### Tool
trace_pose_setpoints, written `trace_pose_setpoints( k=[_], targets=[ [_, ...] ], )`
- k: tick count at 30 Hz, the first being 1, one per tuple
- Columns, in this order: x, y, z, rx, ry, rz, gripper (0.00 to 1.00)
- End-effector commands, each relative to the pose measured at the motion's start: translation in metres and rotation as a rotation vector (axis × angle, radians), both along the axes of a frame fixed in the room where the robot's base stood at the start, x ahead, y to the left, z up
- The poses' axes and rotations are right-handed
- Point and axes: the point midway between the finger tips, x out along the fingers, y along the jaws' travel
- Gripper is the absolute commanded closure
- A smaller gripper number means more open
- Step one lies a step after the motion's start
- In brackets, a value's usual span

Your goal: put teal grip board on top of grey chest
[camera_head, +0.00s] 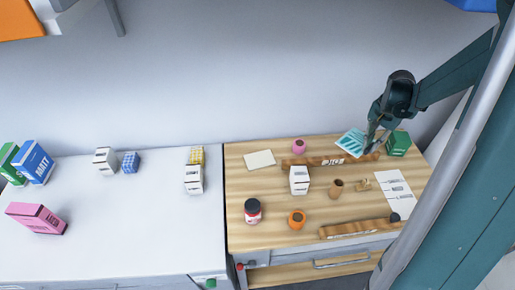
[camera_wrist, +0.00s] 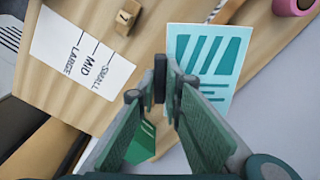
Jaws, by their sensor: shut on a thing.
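The teal grip board (camera_head: 351,142), a pale card with teal bars, is at the back of the wooden bench top. It shows large in the wrist view (camera_wrist: 207,58), its near edge at my fingertips. My gripper (camera_head: 373,143) is shut on that edge; the fingers (camera_wrist: 167,88) hide part of it. I cannot tell whether the board touches the bench. A pale grey-white unit (camera_head: 120,235) stands left of the bench and looks like the grey chest; its front is mostly out of view.
A green box (camera_head: 398,143) is right of my gripper. A wooden bar (camera_head: 315,161), white carton (camera_head: 299,180) and labelled sheet (camera_head: 396,190) lie nearby. On the pale top are cartons, a pink box (camera_head: 36,217) and a blue box (camera_head: 35,161). Its middle and front are clear.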

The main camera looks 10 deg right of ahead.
Motion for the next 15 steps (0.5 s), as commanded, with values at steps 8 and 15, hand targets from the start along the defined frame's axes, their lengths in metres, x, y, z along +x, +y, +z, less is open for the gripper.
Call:
trace_pose_setpoints(
  k=[8, 15],
  targets=[
    [0.037, 0.061, 0.006, 0.0, 0.0, 0.134, 1.0],
    [0.062, 0.115, 0.01, 0.0, 0.0, 0.246, 1.0]
  ],
)
